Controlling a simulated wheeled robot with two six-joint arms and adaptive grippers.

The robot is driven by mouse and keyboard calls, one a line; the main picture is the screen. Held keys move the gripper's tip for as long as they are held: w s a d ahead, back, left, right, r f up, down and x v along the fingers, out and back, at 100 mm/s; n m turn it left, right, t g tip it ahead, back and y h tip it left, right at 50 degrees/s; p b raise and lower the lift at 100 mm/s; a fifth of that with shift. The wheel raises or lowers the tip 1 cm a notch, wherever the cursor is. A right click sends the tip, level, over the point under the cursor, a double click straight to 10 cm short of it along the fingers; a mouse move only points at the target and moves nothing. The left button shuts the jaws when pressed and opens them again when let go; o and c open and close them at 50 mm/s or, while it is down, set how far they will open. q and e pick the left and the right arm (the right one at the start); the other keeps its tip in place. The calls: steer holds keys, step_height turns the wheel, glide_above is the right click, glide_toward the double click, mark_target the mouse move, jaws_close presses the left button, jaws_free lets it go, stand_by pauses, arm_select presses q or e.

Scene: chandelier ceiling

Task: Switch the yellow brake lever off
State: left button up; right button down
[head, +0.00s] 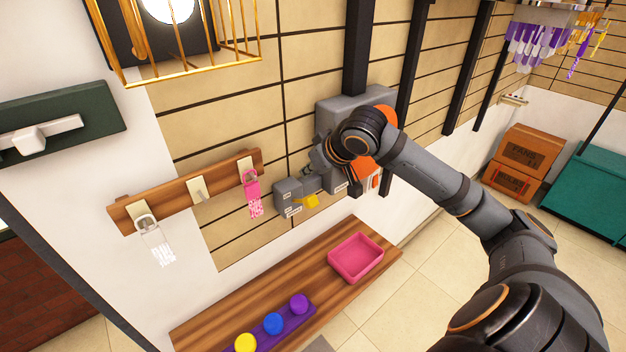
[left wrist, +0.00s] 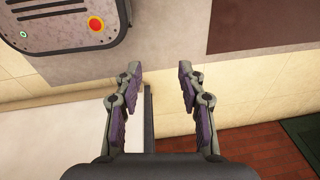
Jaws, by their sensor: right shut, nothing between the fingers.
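The yellow brake lever (head: 310,201) shows in the head view, low on a small grey box (head: 288,195) on the tiled wall. It is small, so its exact setting cannot be told. My right gripper (head: 318,160) is just above the lever and the box, close to the wall, shut and empty. I cannot tell whether it touches anything. My wrist hides part of the larger grey box (head: 328,112) with an orange part behind. My left gripper (left wrist: 160,78) shows only in the left wrist view, open and empty, far from the lever.
A wooden rack (head: 180,192) with a pink tag (head: 252,192) is left of the lever. A gold cage (head: 180,70) hangs at top left.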

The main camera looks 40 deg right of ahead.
mark_target(312, 195)
steer(key=shift+w+a+f+p, duration=0.2)
steer(key=shift+w+f+p, duration=0.1)
steer(key=shift+w+f, duration=0.15)
steer(key=shift+s+d+f, duration=0.1)
steer(key=shift+d+f, duration=0.1)
steer(key=shift+f, duration=0.2)
steer(key=shift+s+f, duration=0.4)
steer(key=shift+f, duration=0.05)
steer(key=shift+s+d+f+p, duration=0.2)
steer(key=shift+s+p, duration=0.2)
steer(key=shift+p, duration=0.65)
steer(key=shift+s+a+f+p, duration=0.15)
steer(key=shift+f+p, duration=0.3)
steer(key=shift+p, duration=0.05)
arm_select(q)
steer(key=r, duration=0.2)
steer(key=s+r, duration=0.1)
steer(key=r, duration=0.1)
arm_select(e)
steer(key=shift+s+f, duration=0.1)
steer(key=shift+f, duration=0.15)
arm_select(q)
steer(key=shift+f, duration=0.1)
